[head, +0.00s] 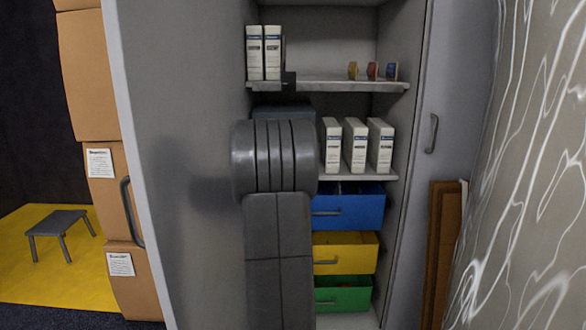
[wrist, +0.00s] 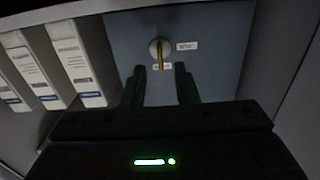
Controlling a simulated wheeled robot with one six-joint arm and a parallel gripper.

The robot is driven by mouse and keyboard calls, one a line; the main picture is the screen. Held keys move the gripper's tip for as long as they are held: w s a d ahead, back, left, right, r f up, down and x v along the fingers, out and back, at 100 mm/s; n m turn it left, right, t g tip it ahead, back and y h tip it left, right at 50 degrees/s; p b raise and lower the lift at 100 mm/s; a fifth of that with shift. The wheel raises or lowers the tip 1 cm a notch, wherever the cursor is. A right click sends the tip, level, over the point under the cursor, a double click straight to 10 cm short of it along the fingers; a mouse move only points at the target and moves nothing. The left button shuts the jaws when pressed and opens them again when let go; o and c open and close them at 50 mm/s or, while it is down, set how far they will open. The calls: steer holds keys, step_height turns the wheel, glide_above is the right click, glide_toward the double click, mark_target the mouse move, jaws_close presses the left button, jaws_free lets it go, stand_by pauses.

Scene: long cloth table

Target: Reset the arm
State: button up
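My arm (head: 275,220) rises in the middle of the head view and reaches into the open cabinet. Its links hide most of my gripper there. In the wrist view my gripper (wrist: 159,70) has its two dark fingers apart, with nothing held between them. Just beyond the fingertips is a round metal knob (wrist: 160,48) with an upright yellowish bar, on the front of a blue-grey box (wrist: 215,50). Small white labels sit beside and below the knob. The box (head: 284,112) is partly hidden behind my arm in the head view.
White binders (head: 355,146) stand right of the box, more (head: 263,52) on the shelf above, with tape rolls (head: 372,71). Blue (head: 348,211), yellow (head: 345,260) and green (head: 343,299) drawers lie below. An open cabinet door (head: 180,180) flanks my arm on the left.

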steer(key=w, duration=0.5)
stand_by(0.4)
steer(key=s+p, duration=0.2)
steer(key=s, duration=1.2)
steer(key=w+n+p, duration=0.1)
steer(key=w+n, duration=1.3)
steer(key=n, duration=0.2)
steer(key=shift+n, duration=0.4)
stand_by(0.4)
stand_by(0.4)
